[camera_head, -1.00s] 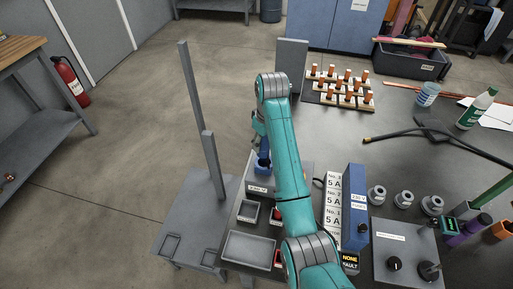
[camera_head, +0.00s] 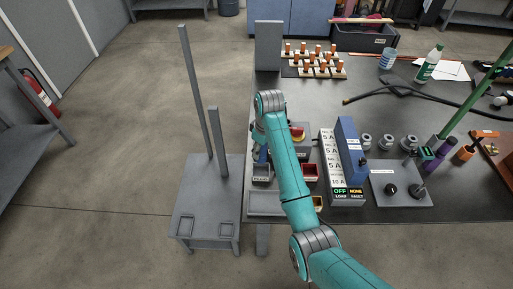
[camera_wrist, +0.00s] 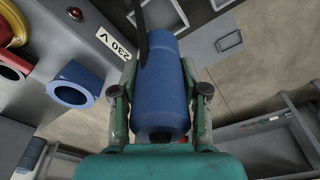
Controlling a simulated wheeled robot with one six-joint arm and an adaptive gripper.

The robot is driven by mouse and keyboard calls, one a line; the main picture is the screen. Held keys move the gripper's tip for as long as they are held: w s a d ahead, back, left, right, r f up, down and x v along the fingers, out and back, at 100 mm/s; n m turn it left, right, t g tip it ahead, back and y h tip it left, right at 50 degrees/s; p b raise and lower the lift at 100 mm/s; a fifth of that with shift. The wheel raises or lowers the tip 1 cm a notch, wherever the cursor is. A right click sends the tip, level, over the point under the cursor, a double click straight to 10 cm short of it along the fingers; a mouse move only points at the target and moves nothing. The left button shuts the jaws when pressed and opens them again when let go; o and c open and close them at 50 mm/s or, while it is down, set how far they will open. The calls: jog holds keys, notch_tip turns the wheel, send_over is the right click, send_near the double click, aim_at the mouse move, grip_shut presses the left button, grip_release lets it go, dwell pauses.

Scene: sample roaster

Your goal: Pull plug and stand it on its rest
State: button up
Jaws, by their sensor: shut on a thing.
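A blue plug (camera_wrist: 160,88) with a dark cable at its far end sits between both fingers of my gripper (camera_wrist: 160,108) in the wrist view, and the gripper is shut on it. An empty round blue socket (camera_wrist: 72,82) is to the left, next to a "230 V" label (camera_wrist: 113,44); the plug is apart from it. The arm hides part of the grey socket box. I cannot tell which part is the plug's rest.
Small trays (camera_head: 266,204) lie near the bench front. A breaker unit (camera_head: 352,150) stands right of my arm. A grey stand with tall posts (camera_head: 205,195) is left, with open floor beyond.

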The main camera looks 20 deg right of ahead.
jog(key=shift+f, duration=0.1)
jog(key=shift+f, duration=2.75)
jog(key=shift+f, duration=1.95)
jog(key=o, duration=1.4)
jog(key=r, duration=0.8)
jog(key=s+d+r, duration=0.1)
jog(key=r, duration=0.3)
jog(key=shift+s+f, duration=0.1)
jog(key=shift+s, duration=0.05)
